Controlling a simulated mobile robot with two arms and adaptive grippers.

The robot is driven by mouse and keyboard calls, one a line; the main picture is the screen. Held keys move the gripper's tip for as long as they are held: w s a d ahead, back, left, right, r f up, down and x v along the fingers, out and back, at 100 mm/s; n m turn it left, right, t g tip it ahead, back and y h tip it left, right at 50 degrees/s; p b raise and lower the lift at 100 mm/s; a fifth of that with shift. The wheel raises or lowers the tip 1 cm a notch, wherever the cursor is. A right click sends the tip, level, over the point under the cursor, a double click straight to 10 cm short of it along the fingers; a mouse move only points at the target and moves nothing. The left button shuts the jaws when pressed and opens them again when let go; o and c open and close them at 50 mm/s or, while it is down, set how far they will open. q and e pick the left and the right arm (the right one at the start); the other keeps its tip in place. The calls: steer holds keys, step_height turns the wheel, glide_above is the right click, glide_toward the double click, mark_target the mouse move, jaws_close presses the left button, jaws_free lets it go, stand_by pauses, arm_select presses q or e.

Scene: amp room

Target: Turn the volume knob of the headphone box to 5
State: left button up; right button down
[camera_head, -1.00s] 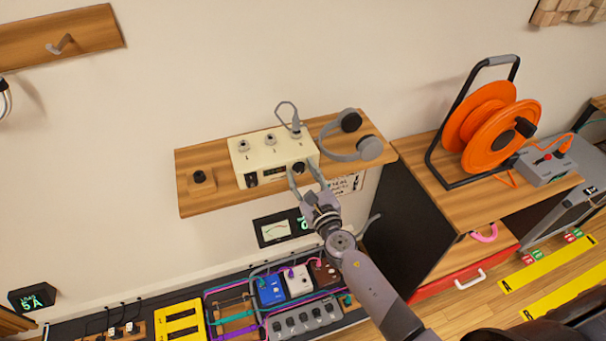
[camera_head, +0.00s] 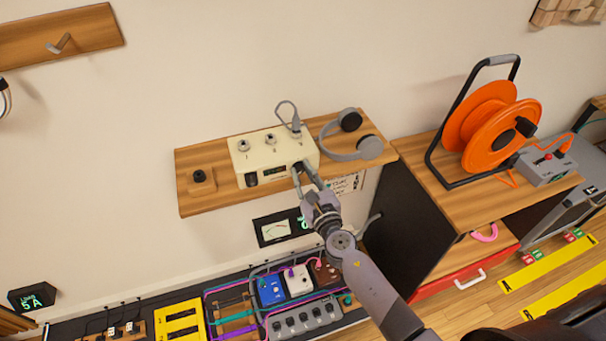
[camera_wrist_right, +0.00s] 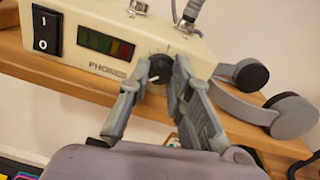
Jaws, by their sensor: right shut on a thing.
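The cream headphone box (camera_head: 262,152) sits on the wooden wall shelf in the head view. Its front also shows in the right wrist view (camera_wrist_right: 75,62), with a rocker switch marked I and O, a small level display and the lettering "PHONES". The black volume knob (camera_wrist_right: 160,69) is at the right of that front, with a white mark pointing to the lower left. My right gripper (camera_head: 305,171) is at the box's front right; in the right wrist view its fingers (camera_wrist_right: 160,75) are shut on the knob, one on each side. The number at the mark is too small to read. My left gripper is not in view.
Grey headphones (camera_head: 350,155) lie on the shelf (camera_head: 195,206) right of the box. A plug with a cable stands in the box's top right socket. An orange cable reel (camera_head: 492,118) stands on the cabinet at right. Pedals (camera_head: 300,284) sit below the shelf.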

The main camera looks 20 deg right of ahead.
steer(key=m+b, duration=0.1)
steer(key=m, duration=0.2)
steer(key=shift+f, duration=0.15)
steer(key=m+b, duration=0.2)
steer(key=m, duration=0.1)
steer(key=shift+m, duration=0.4)
steer(key=m+b, duration=0.1)
steer(key=m, duration=0.2)
steer(key=shift+m, duration=0.4)
steer(key=m+b, duration=0.1)
steer(key=m, duration=0.2)
steer(key=shift+m+h, duration=0.3)
steer(key=m+b, duration=0.1)
steer(key=m, duration=0.2)
steer(key=shift+m, duration=0.4)
steer(key=m, duration=0.2)
steer(key=shift+m, duration=0.4)
steer(key=m, duration=0.6)
steer(key=shift+m, duration=0.3)
